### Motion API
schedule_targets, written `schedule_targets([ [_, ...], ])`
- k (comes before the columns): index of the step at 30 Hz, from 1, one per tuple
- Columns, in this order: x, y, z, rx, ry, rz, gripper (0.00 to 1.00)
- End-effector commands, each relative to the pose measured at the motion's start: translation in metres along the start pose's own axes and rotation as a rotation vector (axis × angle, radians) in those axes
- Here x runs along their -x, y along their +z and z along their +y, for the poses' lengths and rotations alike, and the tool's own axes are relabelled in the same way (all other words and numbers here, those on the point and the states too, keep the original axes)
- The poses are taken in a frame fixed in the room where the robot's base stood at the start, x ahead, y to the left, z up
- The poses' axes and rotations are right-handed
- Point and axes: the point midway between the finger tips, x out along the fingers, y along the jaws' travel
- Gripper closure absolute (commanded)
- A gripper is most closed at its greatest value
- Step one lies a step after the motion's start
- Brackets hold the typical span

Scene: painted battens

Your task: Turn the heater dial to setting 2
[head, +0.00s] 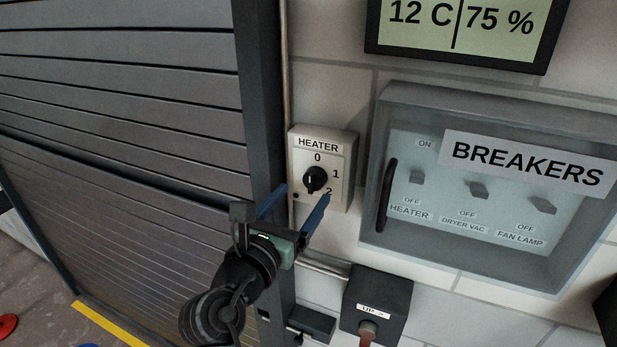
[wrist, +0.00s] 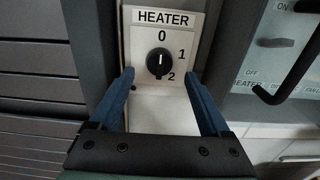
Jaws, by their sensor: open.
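The heater dial is a round black knob (head: 314,180) on a pale panel (head: 345,150) labelled HEATER, with 0 at the top, 1 at the right and 2 at the lower right. The knob also shows in the wrist view (wrist: 160,64), where its white mark appears to point up at 0. My gripper (head: 306,191) is open, with its two blue fingers either side of the knob and a gap on both sides. In the wrist view my gripper (wrist: 157,71) has its fingertips near the panel's side edges, level with the knob's lower part. Nothing is between the fingers' inner faces.
A glazed breaker box (head: 480,275) with a black handle (head: 387,195) stands close to the right of the panel. A grey slatted shutter (head: 120,70) and its dark post are at the left. A dark box labelled UP (head: 390,290) is below. A display (head: 460,25) hangs above.

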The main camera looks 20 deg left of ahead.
Motion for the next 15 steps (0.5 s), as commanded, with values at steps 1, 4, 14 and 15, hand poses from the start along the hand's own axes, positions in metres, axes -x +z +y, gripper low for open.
schedule_targets([
  [1,-0.009,0.003,0.000,0.003,0.000,-0.001,0.19],
  [4,-0.023,0.002,0.000,0.002,0.000,0.000,0.19],
  [14,-0.043,0.000,0.000,-0.002,0.001,0.000,0.19],
  [15,-0.043,0.000,0.000,-0.002,0.001,0.000,0.19],
])
